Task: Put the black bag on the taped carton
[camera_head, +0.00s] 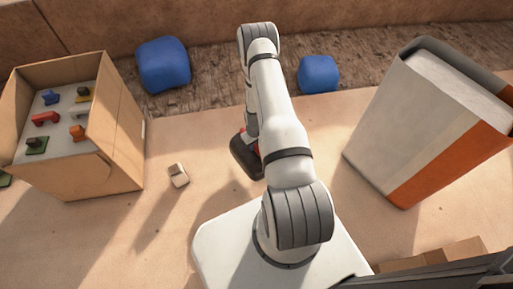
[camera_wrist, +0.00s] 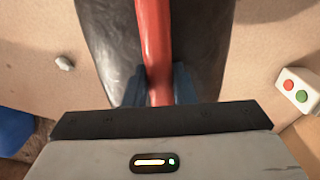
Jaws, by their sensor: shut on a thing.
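The black bag (camera_head: 243,158) shows partly behind my arm in the head view, with a bit of red on it. In the wrist view the black bag (camera_wrist: 108,45) fills the upper middle, and its red handle (camera_wrist: 153,35) runs between the two dark fingers. My gripper (camera_wrist: 159,85) is shut on this handle; in the head view the arm hides it. Whether the bag touches the ground is unclear. A brown cardboard carton (camera_head: 432,259) is partly visible at the lower right of the head view; I cannot make out tape on it clearly.
An open brown box (camera_head: 115,145) with coloured blocks stands left. Two blue objects (camera_head: 163,64) (camera_head: 318,73) lie at the back. A tall white-and-orange container (camera_head: 410,130) stands right. A small pale block (camera_head: 178,175) lies left of my base. A red-and-green button box (camera_wrist: 297,91) shows in the wrist view.

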